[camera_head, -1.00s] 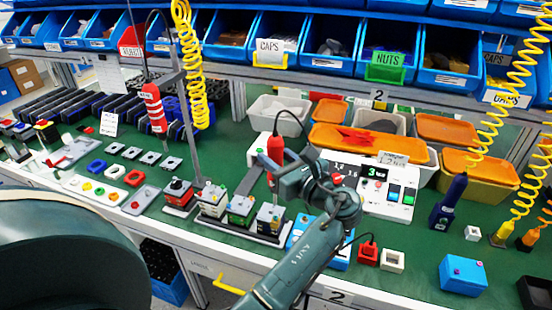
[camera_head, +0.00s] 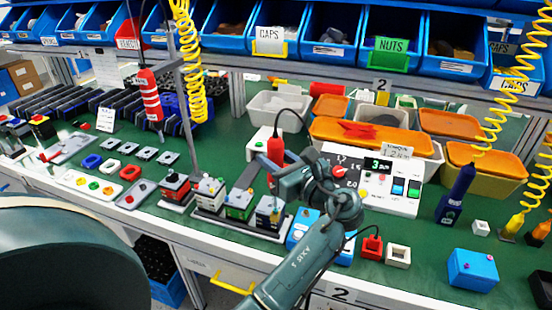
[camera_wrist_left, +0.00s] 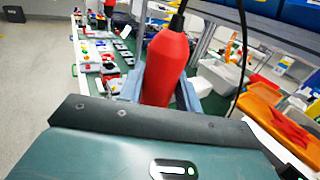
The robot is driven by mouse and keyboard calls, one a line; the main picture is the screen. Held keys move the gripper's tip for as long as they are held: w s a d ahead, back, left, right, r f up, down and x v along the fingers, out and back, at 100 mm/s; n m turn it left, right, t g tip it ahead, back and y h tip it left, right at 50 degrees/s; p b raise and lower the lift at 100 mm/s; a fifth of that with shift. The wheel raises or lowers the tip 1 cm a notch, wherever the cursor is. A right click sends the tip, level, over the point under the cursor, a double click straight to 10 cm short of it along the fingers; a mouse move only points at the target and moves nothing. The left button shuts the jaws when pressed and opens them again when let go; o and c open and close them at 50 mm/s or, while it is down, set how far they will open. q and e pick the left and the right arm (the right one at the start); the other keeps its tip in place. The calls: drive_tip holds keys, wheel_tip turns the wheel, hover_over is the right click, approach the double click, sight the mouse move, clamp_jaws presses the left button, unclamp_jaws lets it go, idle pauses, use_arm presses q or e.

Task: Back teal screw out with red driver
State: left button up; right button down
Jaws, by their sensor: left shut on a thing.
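The red driver (camera_head: 276,150) is upright in my left gripper (camera_head: 278,166), its cord running up from its top. The left wrist view also shows the red driver (camera_wrist_left: 166,65) between the two fingers. In the head view its lower end is above the dark block (camera_head: 269,213) at the right end of a row of small block units. I cannot tell whether the tip touches anything. My right gripper is not in view.
A white control box (camera_head: 390,196) with a display stands right of the gripper. A red-striped tool (camera_head: 150,95) hangs at left near a post. Orange-lidded bins (camera_head: 365,137) stand behind. A blue box (camera_head: 472,268) sits at right, with some free green mat around it.

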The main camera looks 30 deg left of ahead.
sight(282, 148)
use_arm(q)
clamp_jaws()
drive_tip(key=shift+f, duration=0.65)
idle(0.4)
drive_tip(key=shift+s+p, duration=0.1)
drive_tip(key=shift+p, duration=0.45)
idle(1.2)
drive_tip(key=shift+r+p, duration=0.2)
drive_tip(key=shift+p, duration=0.35)
idle(1.0)
drive_tip(key=shift+r, duration=0.1)
wheel_tip(282, 148, up, 5)
drive_tip(key=p, duration=0.5)
drive_tip(key=shift+f, duration=0.2)
